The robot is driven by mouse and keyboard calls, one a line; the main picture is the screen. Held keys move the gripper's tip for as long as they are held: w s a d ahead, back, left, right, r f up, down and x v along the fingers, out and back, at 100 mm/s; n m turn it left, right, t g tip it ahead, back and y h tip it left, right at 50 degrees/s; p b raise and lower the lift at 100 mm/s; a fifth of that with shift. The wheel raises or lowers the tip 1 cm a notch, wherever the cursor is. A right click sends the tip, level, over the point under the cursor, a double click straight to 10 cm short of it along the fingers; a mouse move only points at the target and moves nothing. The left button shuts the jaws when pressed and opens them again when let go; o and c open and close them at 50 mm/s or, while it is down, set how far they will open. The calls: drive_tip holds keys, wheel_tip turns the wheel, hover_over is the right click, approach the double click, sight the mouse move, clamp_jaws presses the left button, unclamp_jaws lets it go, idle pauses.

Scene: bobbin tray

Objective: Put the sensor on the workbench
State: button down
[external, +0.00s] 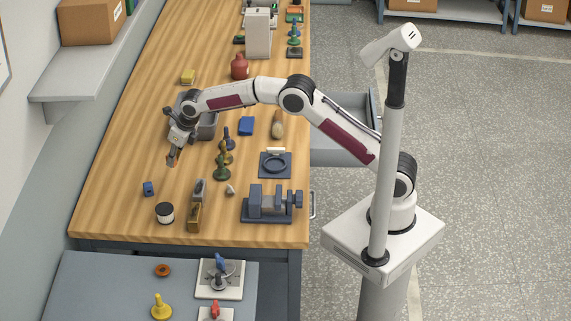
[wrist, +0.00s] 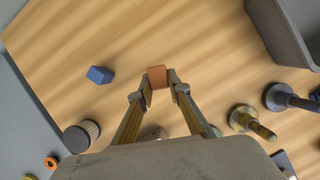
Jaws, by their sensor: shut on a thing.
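My gripper (external: 172,156) is shut on a small orange-brown block, which I take to be the sensor (wrist: 157,76). In the wrist view the block sits between the two fingertips, with bare wood around its far end. In the external view the fingers point down over the left part of the wooden workbench (external: 120,205). The block is small there and partly covered by the fingers. It appears to be held above the wood, but the exact gap is hard to tell.
A blue cube (external: 148,188) and a black-and-white cylinder (external: 165,212) stand in front of the gripper. A grey bin (external: 208,128) is behind it. Several spool-like pieces, including a green one (external: 222,172), and a vise (external: 270,203) lie to the right. Bare wood lies left.

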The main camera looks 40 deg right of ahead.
drive_tip(key=shift+f, duration=0.45)
drive_tip(key=shift+f, duration=0.1)
drive_tip(key=shift+f, duration=1.75)
drive_tip(key=shift+f, duration=0.15)
drive_tip(key=c, duration=1.9)
unclamp_jaws()
drive_tip(key=shift+v, duration=0.75)
drive_tip(key=v, duration=1)
drive_tip(key=shift+r, duration=0.4)
